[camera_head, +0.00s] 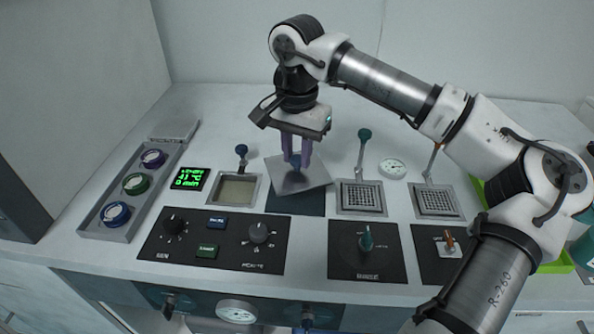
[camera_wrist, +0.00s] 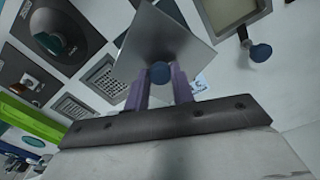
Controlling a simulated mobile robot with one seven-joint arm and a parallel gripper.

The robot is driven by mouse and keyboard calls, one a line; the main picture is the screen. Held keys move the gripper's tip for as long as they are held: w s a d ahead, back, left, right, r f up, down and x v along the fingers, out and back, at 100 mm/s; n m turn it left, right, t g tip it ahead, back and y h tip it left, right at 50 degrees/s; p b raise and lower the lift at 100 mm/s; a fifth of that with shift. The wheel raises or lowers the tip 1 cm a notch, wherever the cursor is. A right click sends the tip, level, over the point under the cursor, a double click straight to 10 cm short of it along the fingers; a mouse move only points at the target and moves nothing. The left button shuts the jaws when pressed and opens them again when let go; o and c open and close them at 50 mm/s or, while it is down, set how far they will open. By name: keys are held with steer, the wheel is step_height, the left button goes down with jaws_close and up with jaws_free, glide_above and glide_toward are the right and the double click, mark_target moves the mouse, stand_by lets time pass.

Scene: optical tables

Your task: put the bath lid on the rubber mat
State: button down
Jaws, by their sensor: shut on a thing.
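The bath lid (camera_head: 290,184) is a square metal plate with a blue knob (camera_wrist: 160,73) on top. My gripper (camera_head: 297,163) points down with its purple fingers shut on that knob. The lid also shows in the wrist view (camera_wrist: 165,38), where the fingers close on the knob. The rubber mat (camera_head: 295,205) is a dark square on the bench, and the lid covers its back part in the head view. The lid is turned relative to the mat's edges. I cannot tell how large the gap between them is.
An open square bath (camera_head: 237,189) with a blue-knobbed lever is left of the mat. A grated well (camera_head: 362,198) is to its right, and a second one (camera_head: 437,202) further right. Control panels (camera_head: 213,240) lie in front. A tray of coloured pots (camera_head: 137,184) stands at the left.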

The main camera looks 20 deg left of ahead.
mark_target(297, 172)
steer(key=shift+f, duration=2.65)
steer(key=shift+f, duration=0.2)
steer(key=c, duration=1.2)
jaws_free()
steer(key=shift+r, duration=0.1)
step_height(297, 172, up, 12)
steer(key=shift+r, duration=0.1)
